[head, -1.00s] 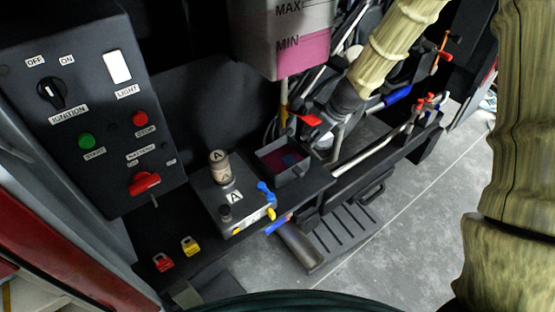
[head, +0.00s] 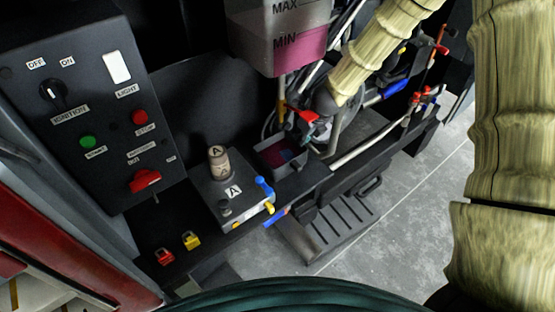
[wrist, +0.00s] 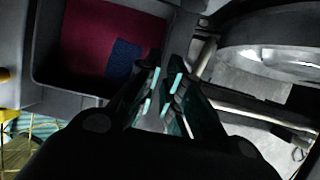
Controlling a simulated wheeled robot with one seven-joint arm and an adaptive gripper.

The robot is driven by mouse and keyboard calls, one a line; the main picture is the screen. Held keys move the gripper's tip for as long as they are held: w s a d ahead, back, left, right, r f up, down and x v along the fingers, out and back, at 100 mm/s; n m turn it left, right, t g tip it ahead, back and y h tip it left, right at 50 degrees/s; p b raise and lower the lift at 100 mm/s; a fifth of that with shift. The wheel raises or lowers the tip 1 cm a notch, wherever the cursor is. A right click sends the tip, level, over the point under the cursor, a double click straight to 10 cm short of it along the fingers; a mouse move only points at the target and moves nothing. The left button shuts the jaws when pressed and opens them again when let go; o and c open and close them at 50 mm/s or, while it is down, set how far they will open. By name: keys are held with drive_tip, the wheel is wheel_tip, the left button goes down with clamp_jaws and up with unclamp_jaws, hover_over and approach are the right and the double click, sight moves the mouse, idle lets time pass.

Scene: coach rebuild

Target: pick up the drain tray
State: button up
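The drain tray appears to be the small grey open box (head: 262,163) under the pink-filled tank in the head view. Its inside looks dark red with a blue patch. In the wrist view the grey tray (wrist: 38,62) fills the upper left, with its red floor and blue patch in sight. My gripper (wrist: 164,80) is at the tray's right side, its fingers parted by a narrow gap. I see nothing clearly held between them, and contact with the tray wall cannot be told. In the head view my arm comes down from the upper right; the fingertips are hard to make out.
The tank (head: 285,40) hangs just above the tray. A grey box marked A (head: 232,200) with blue and yellow parts stands left of it. A red-handled valve (head: 302,116), hoses and a pale pipe (head: 360,150) crowd the right. A slatted step (head: 340,222) lies below.

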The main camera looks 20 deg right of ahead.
drive_tip(key=shift+s+x, duration=0.25)
drive_tip(key=shift+x, duration=0.95)
drive_tip(key=shift+p+x, duration=0.45)
drive_tip(key=shift+x, duration=1.1)
drive_tip(key=shift+s, duration=0.1)
clamp_jaws()
drive_tip(key=shift+r, duration=0.1)
